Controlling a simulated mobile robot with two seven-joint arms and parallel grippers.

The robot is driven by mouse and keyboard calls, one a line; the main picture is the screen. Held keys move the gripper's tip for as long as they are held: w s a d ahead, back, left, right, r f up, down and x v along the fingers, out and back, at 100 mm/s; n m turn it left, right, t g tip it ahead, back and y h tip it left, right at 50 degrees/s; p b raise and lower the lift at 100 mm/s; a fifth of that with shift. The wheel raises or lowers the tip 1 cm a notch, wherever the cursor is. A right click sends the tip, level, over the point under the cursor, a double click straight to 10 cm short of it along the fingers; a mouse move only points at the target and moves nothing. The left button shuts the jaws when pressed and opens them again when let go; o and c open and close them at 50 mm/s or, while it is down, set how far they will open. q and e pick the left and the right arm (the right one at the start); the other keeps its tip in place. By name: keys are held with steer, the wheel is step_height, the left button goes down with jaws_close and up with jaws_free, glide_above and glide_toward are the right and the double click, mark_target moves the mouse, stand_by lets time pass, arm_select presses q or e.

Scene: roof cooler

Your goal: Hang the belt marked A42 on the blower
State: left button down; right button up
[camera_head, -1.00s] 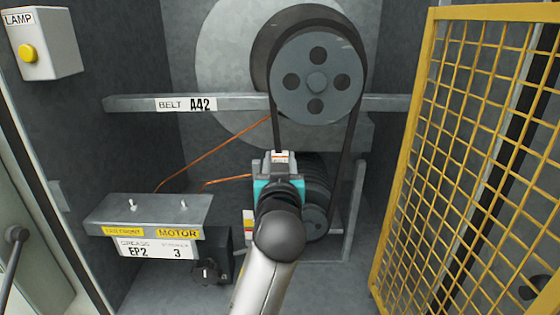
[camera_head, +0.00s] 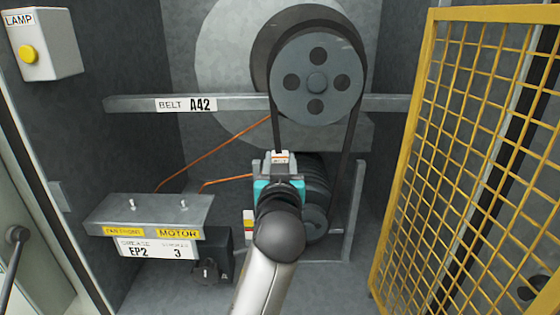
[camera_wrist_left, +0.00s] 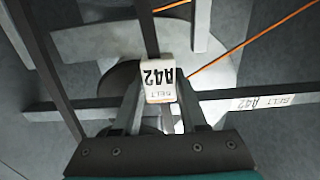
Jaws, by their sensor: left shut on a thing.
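The black belt (camera_head: 345,160) loops over the top of the large grey blower pulley (camera_head: 290,85). Its two runs hang down toward the small motor pulley (camera_head: 313,222), which my gripper and arm partly hide. Whether the belt sits around the small pulley I cannot tell. My left gripper (camera_head: 280,160) is at the belt's left run, below the large pulley. My right gripper is not in view.
A crossbar (camera_head: 240,102) labelled BELT A42 runs behind the belt. A yellow mesh guard (camera_head: 470,150) stands open at right. A switch panel (camera_head: 150,212) marked MOTOR is at lower left, with a dark knob (camera_head: 206,271) below. A lamp box (camera_head: 42,45) is at upper left.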

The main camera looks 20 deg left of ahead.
arm_select(q)
steer(key=shift+f+b, duration=0.45)
steer(key=shift+f, duration=0.2)
stand_by(0.4)
steer(key=shift+c, duration=1.8)
jaws_free()
